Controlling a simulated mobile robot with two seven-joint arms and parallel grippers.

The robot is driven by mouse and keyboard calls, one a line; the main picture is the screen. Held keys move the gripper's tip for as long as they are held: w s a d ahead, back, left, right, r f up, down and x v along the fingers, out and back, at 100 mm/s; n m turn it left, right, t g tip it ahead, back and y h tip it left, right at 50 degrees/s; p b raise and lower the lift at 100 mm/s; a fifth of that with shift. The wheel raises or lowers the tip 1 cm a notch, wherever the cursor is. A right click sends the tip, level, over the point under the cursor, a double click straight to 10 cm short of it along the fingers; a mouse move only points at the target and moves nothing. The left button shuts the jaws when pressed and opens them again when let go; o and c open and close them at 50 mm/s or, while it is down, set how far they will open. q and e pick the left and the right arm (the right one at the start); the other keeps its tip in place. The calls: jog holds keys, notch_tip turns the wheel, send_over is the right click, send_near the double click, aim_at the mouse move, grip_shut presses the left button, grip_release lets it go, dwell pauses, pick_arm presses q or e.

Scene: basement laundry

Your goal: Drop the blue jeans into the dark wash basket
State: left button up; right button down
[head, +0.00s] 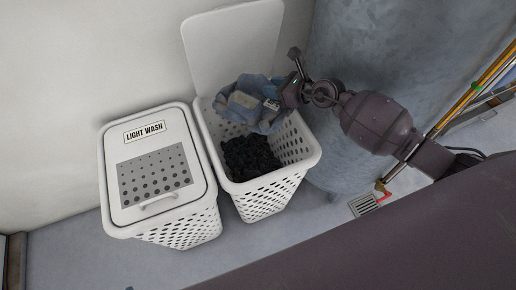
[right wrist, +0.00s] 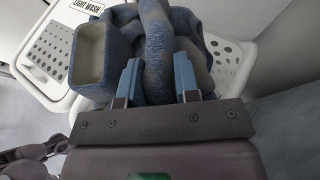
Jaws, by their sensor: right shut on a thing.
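The blue jeans (head: 243,103) are a crumpled faded bundle at the upper back part of the open white basket (head: 262,207). My right gripper (head: 277,104) is shut on the jeans, above the basket's right back rim. In the right wrist view the jeans (right wrist: 190,38) are pinched between the two fingers (right wrist: 157,83). Dark cloth (head: 250,158) lies inside the open basket, below and in front of the jeans. The basket's lid (head: 234,45) is raised against the wall; no label shows on it. I cannot tell whether the jeans touch the basket. My left gripper is not in view.
A closed white basket labelled LIGHT WASH (head: 150,205) stands directly left of the open one. Pipes (head: 465,95) run at the right, above a floor drain (head: 364,205). Floor in front is clear.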

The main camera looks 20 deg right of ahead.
aim_at(274, 101)
notch_tip(274, 101, down, 4)
jog(key=shift+f+b, duration=0.15)
jog(key=shift+b, duration=1.1)
jog(key=shift+f+b, duration=0.3)
jog(key=shift+f, duration=0.05)
jog(key=shift+f+b, duration=0.3)
jog(key=shift+f, duration=0.1)
jog(key=shift+r, duration=0.2)
jog(key=c, duration=1)
grip_release()
jog(key=shift+o, duration=1.1)
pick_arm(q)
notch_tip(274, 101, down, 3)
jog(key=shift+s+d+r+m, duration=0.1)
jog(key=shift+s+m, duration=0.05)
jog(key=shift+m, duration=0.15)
pick_arm(e)
jog(key=shift+f, duration=0.1)
jog(key=shift+s, duration=0.1)
